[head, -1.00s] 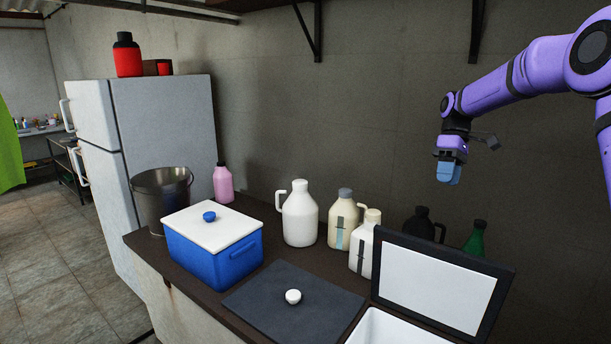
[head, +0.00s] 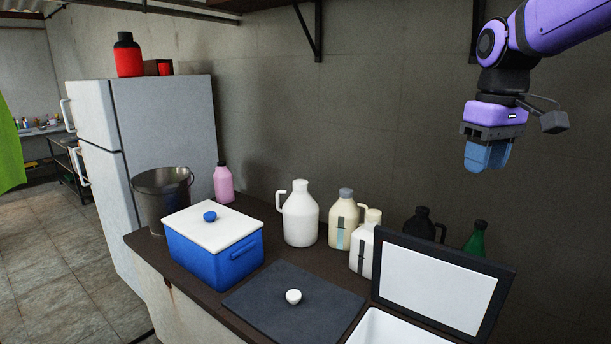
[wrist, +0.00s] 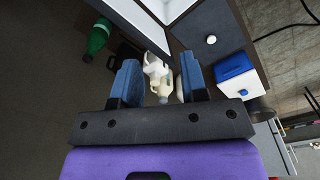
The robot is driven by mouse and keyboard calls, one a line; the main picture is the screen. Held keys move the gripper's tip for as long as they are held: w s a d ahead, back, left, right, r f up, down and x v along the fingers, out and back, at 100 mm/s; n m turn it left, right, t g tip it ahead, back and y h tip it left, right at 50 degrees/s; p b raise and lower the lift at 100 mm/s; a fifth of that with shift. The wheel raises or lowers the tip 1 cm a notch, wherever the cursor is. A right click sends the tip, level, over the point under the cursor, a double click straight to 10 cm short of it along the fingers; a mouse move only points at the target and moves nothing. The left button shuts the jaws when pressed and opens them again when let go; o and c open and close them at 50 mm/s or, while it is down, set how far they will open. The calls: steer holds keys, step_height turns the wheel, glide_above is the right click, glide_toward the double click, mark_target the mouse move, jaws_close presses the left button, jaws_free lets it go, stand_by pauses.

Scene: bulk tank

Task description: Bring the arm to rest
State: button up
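My gripper (head: 487,157) hangs at the upper right of the head view, pointing down in front of the wall, above the dark jug and the green bottle and touching nothing. In the wrist view its two blue fingers (wrist: 160,85) stand apart with a clear gap. Only the distant jugs on the counter show through that gap, so it is empty. My purple arm reaches in from the top right corner of the head view.
The dark counter (head: 262,337) holds a blue cooler (head: 222,262) with a white lid, a metal bucket (head: 163,200), a pink bottle (head: 223,184), several jugs (head: 300,215), a green bottle (head: 475,238) and an open box with a raised lid (head: 437,285). A black slab (head: 320,320) bears a white knob.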

steer(key=s+f+m+t, duration=0.2)
steer(key=s, duration=0.8)
steer(key=s+f+m+t, duration=0.2)
steer(key=s+t, duration=0.1)
steer(key=s, duration=0.6)
steer(key=shift+s+f, duration=0.25)
steer(key=shift+s, duration=0.1)
